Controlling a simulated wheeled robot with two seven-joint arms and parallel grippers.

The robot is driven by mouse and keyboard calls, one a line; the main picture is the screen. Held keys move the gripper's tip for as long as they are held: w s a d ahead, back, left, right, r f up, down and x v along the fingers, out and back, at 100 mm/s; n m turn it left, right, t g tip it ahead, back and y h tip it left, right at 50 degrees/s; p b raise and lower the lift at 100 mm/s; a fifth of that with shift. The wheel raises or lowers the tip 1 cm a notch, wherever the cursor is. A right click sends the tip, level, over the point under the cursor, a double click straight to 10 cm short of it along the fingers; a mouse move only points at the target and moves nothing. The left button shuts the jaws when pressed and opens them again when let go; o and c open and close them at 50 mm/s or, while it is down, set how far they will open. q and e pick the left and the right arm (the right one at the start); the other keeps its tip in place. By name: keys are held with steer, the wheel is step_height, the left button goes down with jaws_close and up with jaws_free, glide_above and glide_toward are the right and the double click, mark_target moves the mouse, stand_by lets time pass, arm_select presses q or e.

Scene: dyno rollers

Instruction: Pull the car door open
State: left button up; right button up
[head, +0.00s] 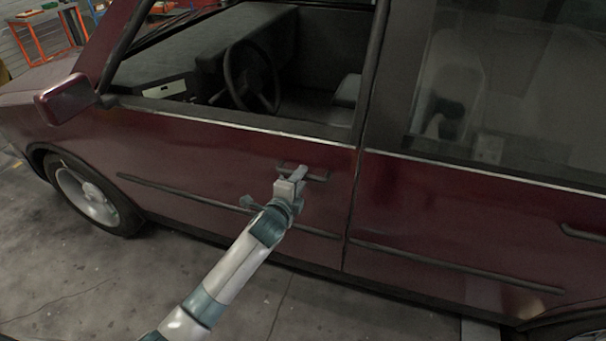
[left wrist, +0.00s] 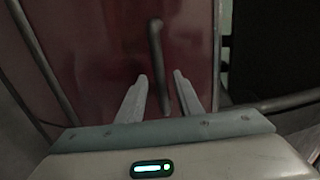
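The dark red front car door (head: 200,150) has its window open and lies about flush with the rear door in the head view. Its dark handle (head: 318,175) sits near the door's rear edge. My left gripper (head: 298,174) is at the handle and covers part of it. In the left wrist view the two pale fingers (left wrist: 160,76) are spread apart. The handle (left wrist: 156,50) runs upright in that picture, between the fingertips, with a gap on each side. Whether the fingers reach around it in depth is hard to tell. My right gripper is not in view.
The rear door (head: 460,225) adjoins on the right, with its own handle (head: 583,233). The side mirror (head: 66,98) sticks out at the left, above the front wheel (head: 88,193). The concrete floor (head: 90,285) before the car is clear. An orange-framed bench (head: 35,35) stands behind.

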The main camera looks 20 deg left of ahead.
arm_select(q)
steer(key=shift+x, duration=1.3)
steer(key=shift+c, duration=0.4)
jaws_close()
